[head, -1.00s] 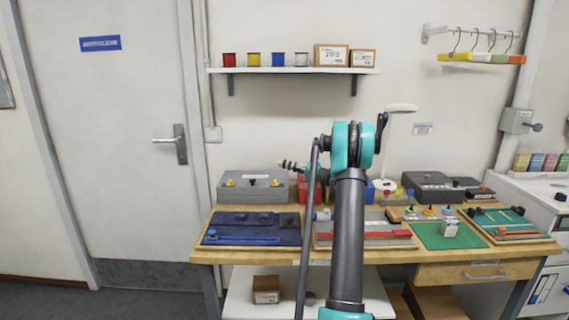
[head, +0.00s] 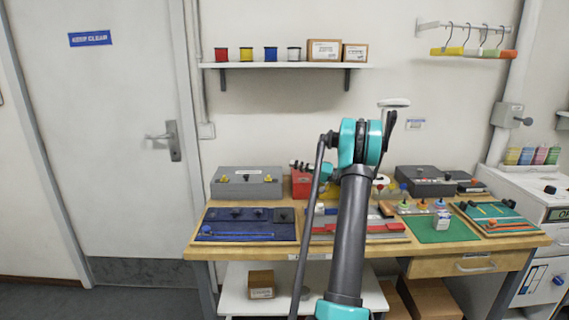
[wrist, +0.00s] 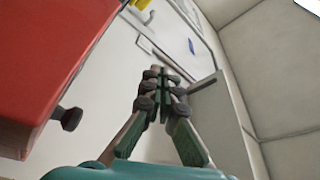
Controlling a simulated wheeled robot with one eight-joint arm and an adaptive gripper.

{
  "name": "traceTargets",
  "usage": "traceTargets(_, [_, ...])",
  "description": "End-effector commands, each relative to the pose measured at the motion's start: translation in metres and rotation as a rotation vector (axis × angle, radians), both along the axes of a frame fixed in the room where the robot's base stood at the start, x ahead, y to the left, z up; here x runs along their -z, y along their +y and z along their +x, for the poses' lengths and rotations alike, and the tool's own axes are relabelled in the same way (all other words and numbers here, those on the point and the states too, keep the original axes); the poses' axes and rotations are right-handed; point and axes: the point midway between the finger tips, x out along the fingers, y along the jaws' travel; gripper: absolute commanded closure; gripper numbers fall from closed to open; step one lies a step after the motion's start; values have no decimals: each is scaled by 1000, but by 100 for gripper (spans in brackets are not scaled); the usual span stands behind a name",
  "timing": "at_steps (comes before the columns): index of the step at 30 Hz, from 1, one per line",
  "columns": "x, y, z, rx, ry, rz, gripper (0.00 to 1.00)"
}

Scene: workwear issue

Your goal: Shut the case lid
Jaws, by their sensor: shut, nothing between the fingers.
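My gripper (head: 298,164) is shut and empty, pointing left above the back of the workbench. In the wrist view its fingertips (wrist: 160,72) are together. A red box-like body (head: 300,184) stands just below the gripper, partly behind my arm. A red body with a dark knob (wrist: 72,118) fills the left of the wrist view, apart from the fingers. A grey box (head: 247,188) with yellow knobs is left of it, and a dark grey box (head: 425,185) is at the back right. I cannot tell which one is the case, or how its lid stands.
A blue panel (head: 228,228) lies front left on the bench and a green mat (head: 440,232) front right with small bottles. A shelf (head: 290,66) hangs above. The air left of the gripper is clear.

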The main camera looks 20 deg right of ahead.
Motion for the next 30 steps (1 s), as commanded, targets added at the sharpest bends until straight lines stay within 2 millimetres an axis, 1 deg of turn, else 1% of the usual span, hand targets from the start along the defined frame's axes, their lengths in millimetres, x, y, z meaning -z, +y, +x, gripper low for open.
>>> traceTargets(1, [2,-9,-5,2,0,0,100])
traceTargets(3, [4,-18,-10,2,0,0,100])
traceTargets(6, [6,-27,-16,1,1,0,100])
traceTargets(9, [7,-32,-19,1,1,0,100])
traceTargets(30, [7,-33,-21,0,1,1,100])
